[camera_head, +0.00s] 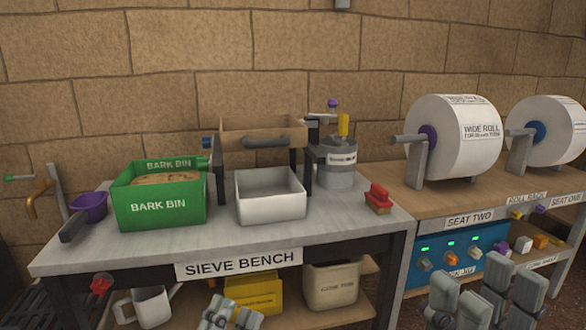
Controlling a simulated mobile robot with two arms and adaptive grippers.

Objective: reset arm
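My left gripper (231,314) shows at the bottom edge, in front of the sieve bench (330,240). It is mostly cut off by the frame, and its opening is unclear. My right gripper (478,298) is at the bottom right, in front of the blue box with knobs (490,238). Its fingers stand apart with nothing visible between them. Both grippers appear clear of the bench things.
Paper rolls (440,145) stand on the right bench. A yellow bin (254,292) and cream tub (331,288) sit below.

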